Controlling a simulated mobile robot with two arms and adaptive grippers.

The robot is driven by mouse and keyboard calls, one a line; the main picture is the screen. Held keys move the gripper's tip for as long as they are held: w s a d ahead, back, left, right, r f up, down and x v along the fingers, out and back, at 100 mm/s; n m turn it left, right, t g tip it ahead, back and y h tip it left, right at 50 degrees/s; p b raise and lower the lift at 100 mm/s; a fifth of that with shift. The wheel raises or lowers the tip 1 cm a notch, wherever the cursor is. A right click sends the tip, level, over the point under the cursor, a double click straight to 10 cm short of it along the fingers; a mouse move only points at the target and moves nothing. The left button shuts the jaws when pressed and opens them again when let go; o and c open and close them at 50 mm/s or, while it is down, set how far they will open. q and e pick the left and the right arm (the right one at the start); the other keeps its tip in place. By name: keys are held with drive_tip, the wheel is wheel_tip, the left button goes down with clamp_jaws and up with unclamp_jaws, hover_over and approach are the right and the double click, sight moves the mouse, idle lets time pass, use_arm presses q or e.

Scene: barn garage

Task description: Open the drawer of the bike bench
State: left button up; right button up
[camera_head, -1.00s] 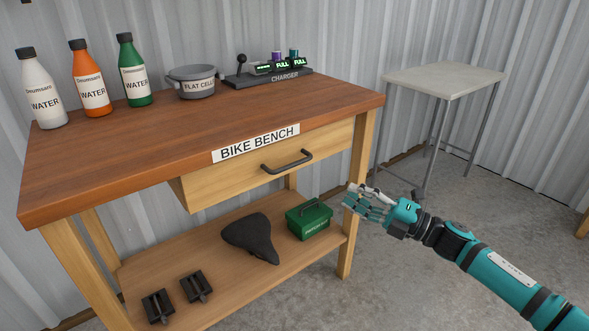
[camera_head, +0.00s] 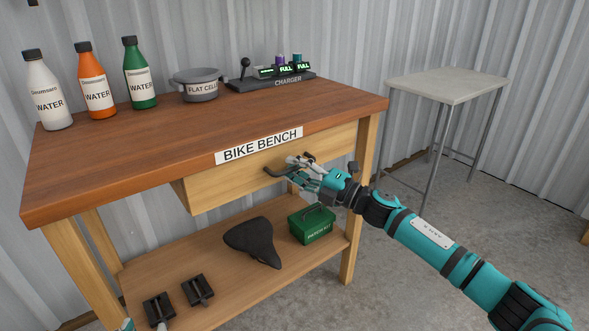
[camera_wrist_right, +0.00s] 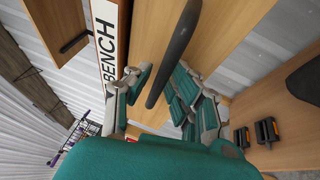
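The bike bench (camera_head: 110,165) has a reddish-brown top and a "BIKE BENCH" label on its front. Its light wood drawer (camera_head: 225,182) is under the top, with a dark bar handle (camera_head: 272,172). My right gripper (camera_head: 297,171) is at the right part of the handle and hides some of it in the head view. In the right wrist view the handle (camera_wrist_right: 176,48) runs between the parted fingers of my right gripper (camera_wrist_right: 160,92), with gaps visible beside it.
Three water bottles (camera_head: 97,92), a grey flat cells pot (camera_head: 200,90) and a charger (camera_head: 270,83) stand on top. The lower shelf holds a saddle (camera_head: 252,242), a green box (camera_head: 312,225) and pedals (camera_head: 198,290). A side table (camera_head: 447,86) stands right; floor there is open.

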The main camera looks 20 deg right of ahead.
use_arm(q)
drive_tip(key=shift+r, duration=0.15)
use_arm(e)
clamp_jaws()
idle(0.5)
